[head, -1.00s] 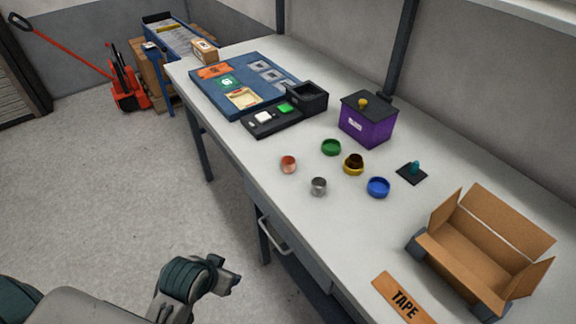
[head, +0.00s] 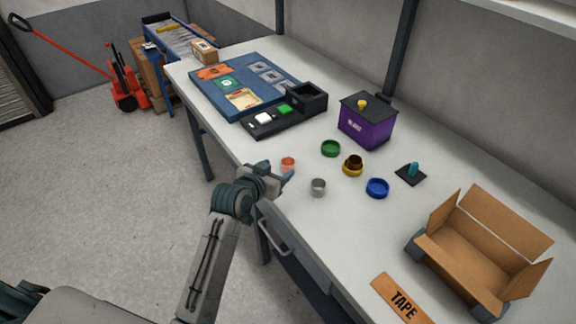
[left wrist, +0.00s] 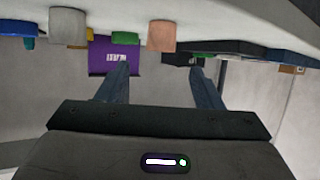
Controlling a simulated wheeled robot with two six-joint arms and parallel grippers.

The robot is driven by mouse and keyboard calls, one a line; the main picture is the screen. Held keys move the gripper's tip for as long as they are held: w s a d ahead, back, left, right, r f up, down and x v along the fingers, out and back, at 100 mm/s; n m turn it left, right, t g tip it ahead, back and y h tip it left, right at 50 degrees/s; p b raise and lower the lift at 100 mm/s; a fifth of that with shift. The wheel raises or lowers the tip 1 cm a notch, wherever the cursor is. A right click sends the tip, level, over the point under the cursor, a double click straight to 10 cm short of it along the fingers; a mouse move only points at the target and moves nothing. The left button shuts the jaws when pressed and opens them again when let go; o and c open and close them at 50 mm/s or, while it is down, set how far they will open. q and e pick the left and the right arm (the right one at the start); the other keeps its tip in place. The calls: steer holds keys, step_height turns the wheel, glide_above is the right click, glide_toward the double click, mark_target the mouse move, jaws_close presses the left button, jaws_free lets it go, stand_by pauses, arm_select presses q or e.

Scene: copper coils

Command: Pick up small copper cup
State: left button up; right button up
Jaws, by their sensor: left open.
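The small copper cup (head: 288,163) stands on the white table near its front edge. It also shows in the left wrist view (left wrist: 161,36), upside down in that picture, ahead of the fingers and roughly between them. My left gripper (head: 282,180) is at the table's front edge, just in front of the copper cup. In the left wrist view its two fingers (left wrist: 158,80) are spread apart with nothing between them. In the head view the gripper's tip comes close to the cup's lower side; I cannot tell exactly how far apart they are. My right gripper is not in view.
A grey cup (head: 318,187) stands right of the copper cup. A purple box (head: 367,127) stands further back. A black tray with buttons (head: 270,121) is behind left. An open cardboard box (head: 463,262) is at right.

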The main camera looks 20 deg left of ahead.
mark_target(291, 161)
arm_select(q)
steer(key=shift+x, duration=0.8)
steer(key=x, duration=0.2)
steer(key=p+x, duration=0.1)
steer(key=x, duration=0.1)
steer(key=shift+s+a+f+p, duration=0.1)
steer(key=shift+s+f+p, duration=0.1)
steer(key=shift+p, duration=0.1)
steer(key=shift+w+f, duration=0.3)
steer(key=shift+w, duration=0.25)
steer(key=c, duration=1)
steer(key=shift+c, duration=0.2)
